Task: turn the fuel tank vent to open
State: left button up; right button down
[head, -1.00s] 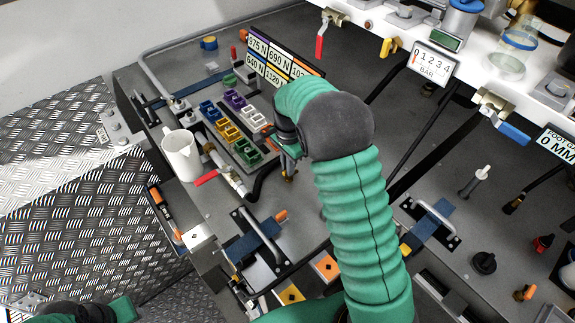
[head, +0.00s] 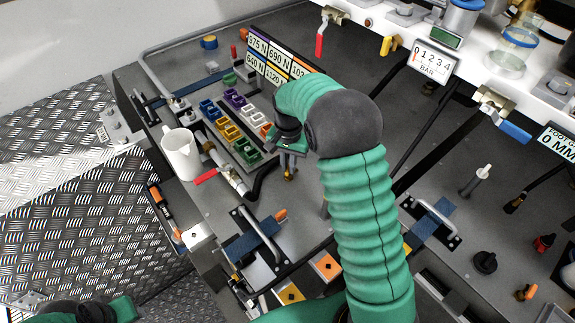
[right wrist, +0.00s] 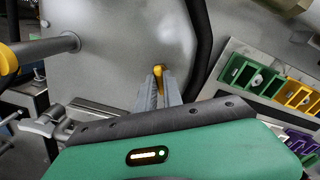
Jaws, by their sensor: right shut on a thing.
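My right gripper (head: 290,160) points down at the tank deck, its wrist partly covered by my own green arm. In the right wrist view its two grey fingers (right wrist: 160,92) are shut on a small yellow-brass piece (right wrist: 158,71), which stands up from the grey surface. The same brass piece (head: 289,174) shows just below the fingertips in the head view. I cannot read a label on it, so I cannot tell if it is the fuel tank vent or how it is turned. My left gripper (head: 97,312) is cut off at the bottom left; its fingers are unclear.
A white mug (head: 181,154) and a red-handled valve (head: 206,177) stand left of the gripper. Coloured blocks (head: 228,131) and a force label board (head: 285,55) lie behind. A grey rod with a yellow end (right wrist: 40,53) stands close by in the wrist view.

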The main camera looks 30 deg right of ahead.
jog(key=n, duration=0.5)
jog(key=shift+w+d+r+n, duration=0.1)
jog(key=shift+n, duration=0.2)
pick_arm(q)
jog(key=shift+d, duration=0.2)
pick_arm(e)
jog(key=n, duration=0.5)
jog(key=shift+n, duration=0.7)
jog(key=c, duration=1.5)
grip_release()
jog(key=shift+w, duration=0.15)
jog(key=shift+w+f, duration=0.1)
jog(key=shift+f, duration=0.1)
pick_arm(q)
jog(key=shift+w+f, duration=0.1)
jog(key=shift+w, duration=0.2)
pick_arm(e)
jog(key=shift+r, duration=0.1)
